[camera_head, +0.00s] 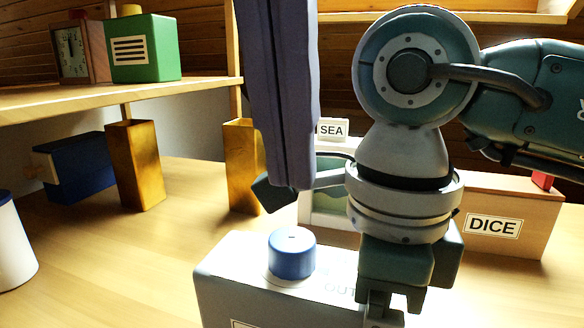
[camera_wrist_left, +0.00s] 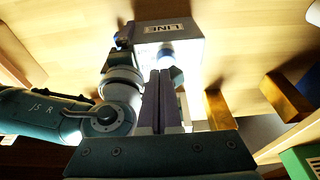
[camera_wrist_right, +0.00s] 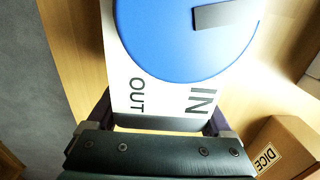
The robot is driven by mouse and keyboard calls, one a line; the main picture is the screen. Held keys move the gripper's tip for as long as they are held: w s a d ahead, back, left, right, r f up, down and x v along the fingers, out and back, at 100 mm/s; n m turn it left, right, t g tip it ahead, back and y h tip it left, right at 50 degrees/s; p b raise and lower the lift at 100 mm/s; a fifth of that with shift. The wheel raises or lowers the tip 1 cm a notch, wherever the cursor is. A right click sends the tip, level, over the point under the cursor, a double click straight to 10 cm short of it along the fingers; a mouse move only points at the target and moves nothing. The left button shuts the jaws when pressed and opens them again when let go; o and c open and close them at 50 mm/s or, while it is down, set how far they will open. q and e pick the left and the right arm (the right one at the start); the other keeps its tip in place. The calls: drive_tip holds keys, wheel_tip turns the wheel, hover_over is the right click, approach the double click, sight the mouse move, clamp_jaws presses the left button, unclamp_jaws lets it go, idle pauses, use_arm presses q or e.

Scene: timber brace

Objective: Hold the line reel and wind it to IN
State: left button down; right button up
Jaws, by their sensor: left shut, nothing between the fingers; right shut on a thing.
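The line reel is a white box (camera_head: 230,275) with a round blue knob (camera_head: 292,254) on top. Its LINE label shows in the left wrist view (camera_wrist_left: 168,29). In the right wrist view the blue knob (camera_wrist_right: 165,45) has a grey bar pointing right; OUT and IN are printed beside it, and the bar is not in line with IN. My right gripper (camera_wrist_right: 155,118) is shut on the reel's white body at the end with these words. My left gripper (camera_head: 294,184) is shut and empty, its tips above the knob, apparently apart from it.
A DICE box (camera_head: 520,220) stands at the right and a SEA sign (camera_head: 332,129) behind. Two gold blocks (camera_head: 136,165) (camera_head: 240,165), a blue box (camera_head: 75,170) and a white cylinder (camera_head: 12,245) stand at the left. A shelf (camera_head: 100,95) is above them.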

sight(292, 251)
use_arm(q)
drive_tip(key=shift+d, duration=0.15)
drive_tip(key=shift+s+a+x, duration=0.1)
drive_tip(key=shift+s+x, duration=0.15)
drive_tip(key=shift+x, duration=0.85)
drive_tip(key=shift+s+a+x, duration=0.1)
drive_tip(key=shift+s+x, duration=0.15)
drive_tip(key=shift+x, duration=0.9)
drive_tip(key=shift+s+a+x, duration=0.1)
drive_tip(key=shift+s+x, duration=0.15)
drive_tip(key=shift+x, duration=0.85)
drive_tip(key=shift+w+f, duration=0.2)
drive_tip(key=shift+w, duration=0.1)
drive_tip(key=shift+a, duration=0.1)
drive_tip(key=shift+w+a, duration=0.1)
drive_tip(key=shift+a, duration=0.45)
drive_tip(key=shift+w+a, duration=0.1)
drive_tip(key=shift+a, duration=0.1)
drive_tip(key=shift+w+a, duration=0.25)
use_arm(e)
drive_tip(key=shift+s, duration=0.1)
